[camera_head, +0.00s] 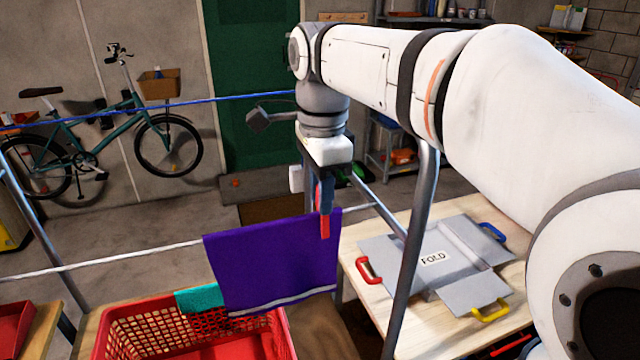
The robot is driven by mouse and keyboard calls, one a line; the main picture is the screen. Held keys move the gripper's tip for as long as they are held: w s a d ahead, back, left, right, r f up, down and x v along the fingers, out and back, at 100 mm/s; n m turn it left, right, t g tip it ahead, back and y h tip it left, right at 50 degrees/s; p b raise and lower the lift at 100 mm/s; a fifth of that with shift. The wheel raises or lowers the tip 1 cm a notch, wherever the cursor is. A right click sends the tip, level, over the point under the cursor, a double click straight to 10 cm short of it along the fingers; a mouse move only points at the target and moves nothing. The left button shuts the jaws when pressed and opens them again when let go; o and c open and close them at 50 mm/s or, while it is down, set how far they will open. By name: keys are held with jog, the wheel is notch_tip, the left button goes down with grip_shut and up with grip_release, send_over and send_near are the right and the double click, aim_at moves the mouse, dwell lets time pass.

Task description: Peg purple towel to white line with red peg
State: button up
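The purple towel (270,262) hangs over the white line (110,259), with a pale stripe near its lower hem. The red peg (325,226) points down at the towel's top right corner and overlaps the towel's upper edge. My gripper (323,200) is just above that corner, pointing down, with the peg between its fingers. From this view I cannot tell whether the peg's jaws straddle the line and cloth or are in front of them. The line behind the towel is hidden.
A red basket (117,322) with a teal cloth (200,299) at its rim stands below the towel. A blue line (200,102) runs behind. A metal post (412,240) rises at the right, by a grey folding board (385,252) on a wooden table. A red tray (12,328) is at lower left.

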jog(key=o, duration=0.4)
jog(key=shift+r, duration=0.1)
jog(key=shift+o, duration=0.2)
